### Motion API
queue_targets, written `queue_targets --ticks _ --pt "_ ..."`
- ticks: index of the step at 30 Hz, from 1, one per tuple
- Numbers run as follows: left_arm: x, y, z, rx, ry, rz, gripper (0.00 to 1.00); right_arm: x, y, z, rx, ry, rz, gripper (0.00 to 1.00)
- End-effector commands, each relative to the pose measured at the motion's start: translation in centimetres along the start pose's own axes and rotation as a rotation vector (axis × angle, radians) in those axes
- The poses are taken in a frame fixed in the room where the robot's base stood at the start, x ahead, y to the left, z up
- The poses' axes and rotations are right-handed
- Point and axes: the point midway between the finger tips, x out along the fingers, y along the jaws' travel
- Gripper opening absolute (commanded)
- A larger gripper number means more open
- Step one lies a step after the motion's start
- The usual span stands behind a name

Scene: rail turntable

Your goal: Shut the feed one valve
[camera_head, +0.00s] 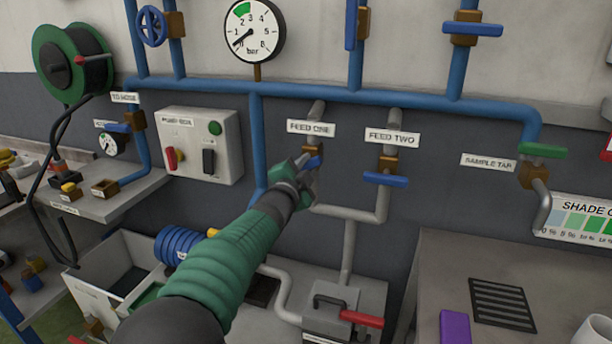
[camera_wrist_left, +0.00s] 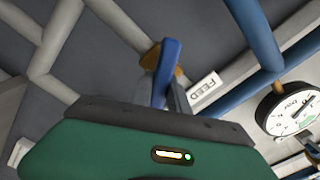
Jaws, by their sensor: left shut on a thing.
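The feed one valve sits below its FEED ONE label (camera_head: 311,128) on a grey pipe. The gripper hides much of the valve, so I cannot tell the handle's exact angle to the pipe. My right gripper is not in view.
The feed two valve, with a blue crosswise handle (camera_head: 385,179), is close on the right. A control box (camera_head: 200,145) is on the left. A red-handled lever (camera_head: 361,319) is below. The sample tap's green handle (camera_head: 543,150) is at right.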

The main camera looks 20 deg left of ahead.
Motion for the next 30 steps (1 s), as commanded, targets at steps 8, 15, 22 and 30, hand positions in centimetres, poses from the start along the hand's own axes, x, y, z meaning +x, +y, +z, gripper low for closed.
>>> queue_targets --ticks 8,15,22,30 --pt "0.0 1.1 0.3 0.254 -0.001 0.006 0.0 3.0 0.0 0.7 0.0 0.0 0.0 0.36" --pt "0.1 1.2 0.4 0.43 -0.002 0.008 0.0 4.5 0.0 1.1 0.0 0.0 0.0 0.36" --pt "0.1 1.2 0.4 0.536 -0.002 0.01 0.0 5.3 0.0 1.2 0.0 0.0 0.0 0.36" --pt "0.1 1.3 0.4 0.582 -0.002 0.012 0.0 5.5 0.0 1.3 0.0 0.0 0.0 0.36"
